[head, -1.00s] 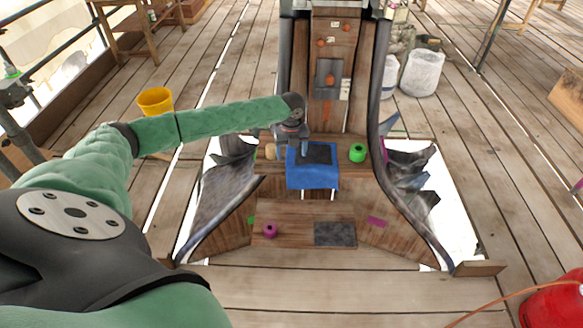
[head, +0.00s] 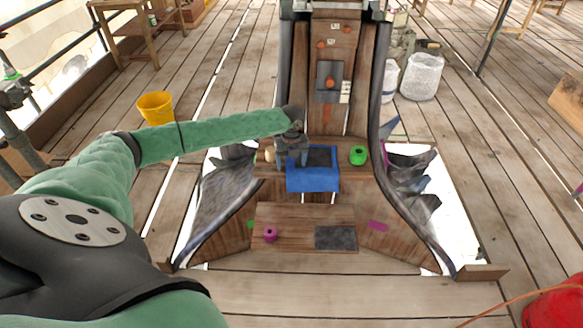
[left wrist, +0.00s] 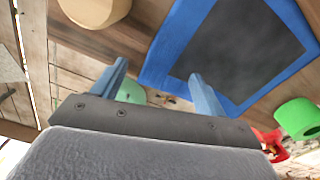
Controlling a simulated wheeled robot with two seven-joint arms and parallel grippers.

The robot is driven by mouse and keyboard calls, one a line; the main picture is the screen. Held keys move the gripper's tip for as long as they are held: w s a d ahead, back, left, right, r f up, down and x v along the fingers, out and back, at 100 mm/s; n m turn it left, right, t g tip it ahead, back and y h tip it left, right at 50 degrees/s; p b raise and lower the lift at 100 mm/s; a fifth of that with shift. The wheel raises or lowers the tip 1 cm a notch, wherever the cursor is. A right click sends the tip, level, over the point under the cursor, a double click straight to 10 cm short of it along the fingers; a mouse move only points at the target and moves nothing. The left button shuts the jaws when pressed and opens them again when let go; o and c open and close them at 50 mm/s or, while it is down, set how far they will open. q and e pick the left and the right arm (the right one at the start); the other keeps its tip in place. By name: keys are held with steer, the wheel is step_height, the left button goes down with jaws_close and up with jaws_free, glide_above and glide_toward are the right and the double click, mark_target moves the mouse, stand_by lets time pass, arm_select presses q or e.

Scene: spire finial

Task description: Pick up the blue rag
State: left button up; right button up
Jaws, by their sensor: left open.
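The blue rag (head: 313,182) lies on the wooden step of the tall structure and hangs over its front edge. A dark grey square shows within its blue border; I cannot tell if it is part of the rag. My left gripper (head: 292,163) is open and empty, over the rag's left part in the head view. In the left wrist view, the rag (left wrist: 178,40) is beyond the two blue-grey fingers (left wrist: 158,82), with nothing held between them. I cannot tell the exact gap to the cloth. My right gripper is not in view.
A green roll (head: 358,155) stands right of the rag, and a tan round object (head: 269,154) is at its left. A purple roll (head: 270,233) and a dark patch (head: 336,237) are on the lower step. The structure's upright panel (head: 333,60) rises behind.

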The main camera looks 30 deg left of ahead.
arm_select(q)
steer(key=shift+f, duration=0.2)
steer(key=shift+c, duration=0.2)
jaws_close()
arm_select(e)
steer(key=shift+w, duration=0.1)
